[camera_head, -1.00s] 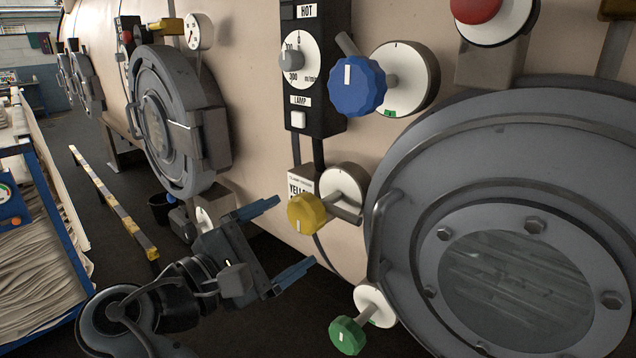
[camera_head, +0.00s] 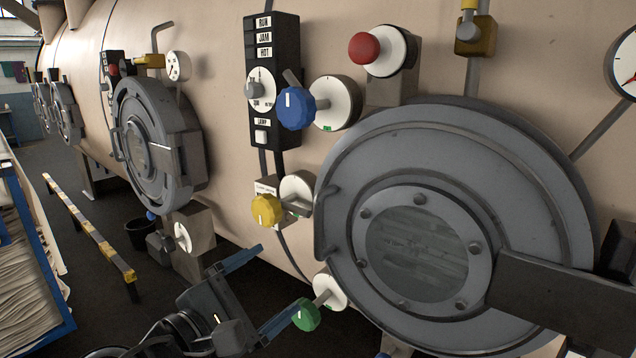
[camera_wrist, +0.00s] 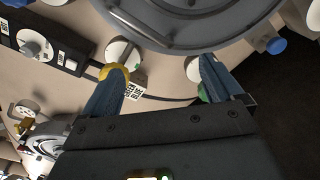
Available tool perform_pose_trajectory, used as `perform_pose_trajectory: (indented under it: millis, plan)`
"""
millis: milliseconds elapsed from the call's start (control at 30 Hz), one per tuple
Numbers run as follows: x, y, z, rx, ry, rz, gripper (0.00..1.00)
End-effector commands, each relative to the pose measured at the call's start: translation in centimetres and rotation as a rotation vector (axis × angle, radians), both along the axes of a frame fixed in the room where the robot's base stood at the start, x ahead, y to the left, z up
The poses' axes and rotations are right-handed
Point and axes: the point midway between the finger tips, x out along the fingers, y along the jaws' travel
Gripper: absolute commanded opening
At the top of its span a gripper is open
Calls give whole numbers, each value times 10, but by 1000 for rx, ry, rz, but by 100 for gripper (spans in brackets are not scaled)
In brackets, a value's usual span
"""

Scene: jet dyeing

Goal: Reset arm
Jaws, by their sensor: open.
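My gripper (camera_head: 262,290) is at the lower middle of the head view, its two blue fingers wide apart with nothing between them. The green knob (camera_head: 307,315) is close to the tip of the lower finger in the picture; I cannot tell if they touch. The yellow knob (camera_head: 266,210) is above the upper finger, apart from it. In the wrist view the fingers (camera_wrist: 160,85) are spread, with the yellow knob (camera_wrist: 114,72) behind the left fingertip and the green knob (camera_wrist: 204,94) partly hidden by the right one.
A blue knob (camera_head: 296,108) and a red button (camera_head: 364,48) are higher on the beige machine (camera_head: 225,60). A large round door (camera_head: 345,165) fills the right, another door (camera_head: 150,145) the left. A yellow-striped barrier (camera_head: 90,228) and a blue-framed cart (camera_head: 45,265) stand at the left.

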Motion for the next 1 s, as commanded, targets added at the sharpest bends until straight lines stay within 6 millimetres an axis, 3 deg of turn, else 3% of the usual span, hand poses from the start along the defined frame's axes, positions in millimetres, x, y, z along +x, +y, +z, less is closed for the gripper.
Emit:
perform_pose_trajectory:
  millis: [367, 567, 800, 1000]
  plan:
    - [-6, -29, -73, 116, 68, 100, 93]
    - [-24, -56, -138, 259, 128, 175, 93]
    - [-81, -104, -227, 584, 189, 250, 93]
    - [-145, -142, -270, 895, 189, 253, 93]
